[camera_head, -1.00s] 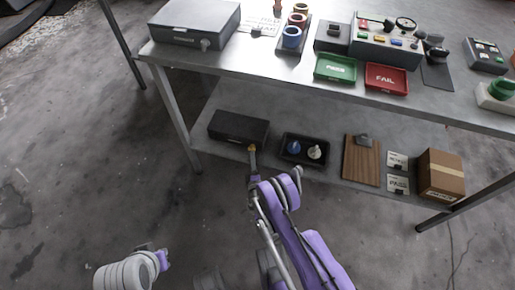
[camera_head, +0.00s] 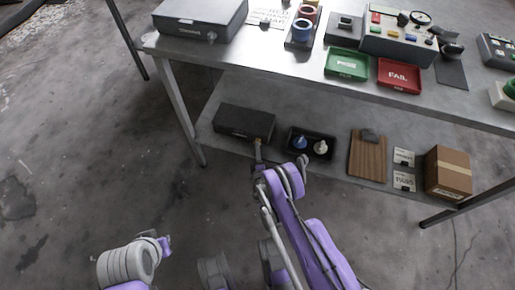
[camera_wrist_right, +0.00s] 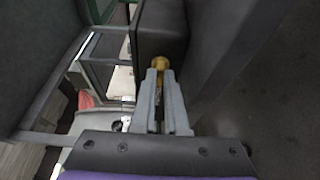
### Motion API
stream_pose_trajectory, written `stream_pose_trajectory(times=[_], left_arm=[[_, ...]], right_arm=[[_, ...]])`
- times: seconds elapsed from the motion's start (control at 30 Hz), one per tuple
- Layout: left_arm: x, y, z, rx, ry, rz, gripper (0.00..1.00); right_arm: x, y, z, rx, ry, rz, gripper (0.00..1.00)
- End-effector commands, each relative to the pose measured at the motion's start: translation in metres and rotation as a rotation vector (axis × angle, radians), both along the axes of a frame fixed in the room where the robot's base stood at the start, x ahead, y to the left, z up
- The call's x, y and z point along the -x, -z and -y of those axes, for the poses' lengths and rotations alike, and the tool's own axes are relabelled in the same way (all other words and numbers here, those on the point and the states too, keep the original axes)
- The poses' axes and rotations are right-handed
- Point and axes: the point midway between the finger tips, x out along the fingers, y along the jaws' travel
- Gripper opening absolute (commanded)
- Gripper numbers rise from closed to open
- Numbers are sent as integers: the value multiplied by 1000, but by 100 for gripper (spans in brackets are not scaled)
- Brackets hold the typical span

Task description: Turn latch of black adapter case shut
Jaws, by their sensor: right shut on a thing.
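The black adapter case (camera_head: 244,121) lies on the lower shelf of the table, at its left end, and looks closed. Its small brass-yellow latch (camera_wrist_right: 160,62) is at the case front. My right gripper (camera_head: 258,156) reaches up to the case's right front. In the right wrist view my right gripper (camera_wrist_right: 161,76) is shut on the latch, and its fingers hide part of it. The dark case (camera_wrist_right: 162,22) fills the space beyond. My left gripper (camera_head: 164,246) is low at the left, over the floor and away from the case; its fingers are too small to read.
A clipboard (camera_head: 367,158), cards and a cardboard box (camera_head: 447,172) lie farther right. The tabletop (camera_head: 240,58) overhangs the shelf. A table leg (camera_head: 180,105) stands left of the case.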

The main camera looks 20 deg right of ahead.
Motion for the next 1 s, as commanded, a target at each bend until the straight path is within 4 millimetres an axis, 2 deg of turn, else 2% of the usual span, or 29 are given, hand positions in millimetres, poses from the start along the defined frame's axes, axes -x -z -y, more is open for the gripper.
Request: stream_pose_trajectory(times=[0.47,1.0], left_arm=[[1,-5,0,0,0,-1,0],[2,-10,0,0,0,-1,0]], right_arm=[[0,-3,0,98,1,-66,0],[-2,-6,-2,493,1,-336,0]])
